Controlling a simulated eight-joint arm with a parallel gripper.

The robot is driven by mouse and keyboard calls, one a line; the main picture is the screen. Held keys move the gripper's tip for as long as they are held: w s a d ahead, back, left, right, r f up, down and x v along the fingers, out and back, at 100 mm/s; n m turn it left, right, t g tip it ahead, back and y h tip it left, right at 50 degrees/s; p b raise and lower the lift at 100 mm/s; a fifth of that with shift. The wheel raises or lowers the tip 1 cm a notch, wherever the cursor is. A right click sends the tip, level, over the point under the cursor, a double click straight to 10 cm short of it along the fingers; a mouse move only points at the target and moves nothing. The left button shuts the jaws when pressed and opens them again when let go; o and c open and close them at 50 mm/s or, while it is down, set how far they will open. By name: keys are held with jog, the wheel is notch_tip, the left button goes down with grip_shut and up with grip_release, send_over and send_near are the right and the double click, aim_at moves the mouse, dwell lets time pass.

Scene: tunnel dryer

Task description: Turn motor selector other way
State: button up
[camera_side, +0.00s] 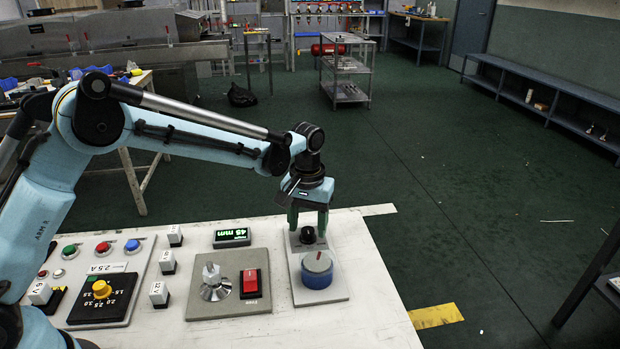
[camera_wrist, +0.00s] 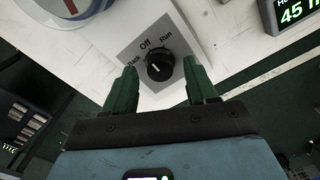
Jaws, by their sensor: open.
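The motor selector is a black round knob (camera_wrist: 160,66) on a light grey plate (camera_wrist: 128,48) lettered "Off" and "Run", with a third label at the left that looks like "Back". A small white mark shows on the knob's lower left; I cannot tell surely which label it stands for. In the side view the knob (camera_side: 307,236) sits at the back of its plate. My gripper (camera_side: 308,222) points down over it. In the wrist view my gripper (camera_wrist: 161,72) is open, with one green finger on each side of the knob and visible gaps between.
A blue drum (camera_side: 317,275) with a red mark stands in front of the knob on the same plate. The bench's right edge is close.

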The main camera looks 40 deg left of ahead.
jog(key=shift+f, duration=0.35)
jog(key=shift+c, duration=0.5)
jog(key=c, duration=1)
jog(key=shift+o, duration=0.2)
jog(key=m, duration=0.9)
jog(key=shift+m, duration=0.4)
jog(key=shift+r, duration=0.1)
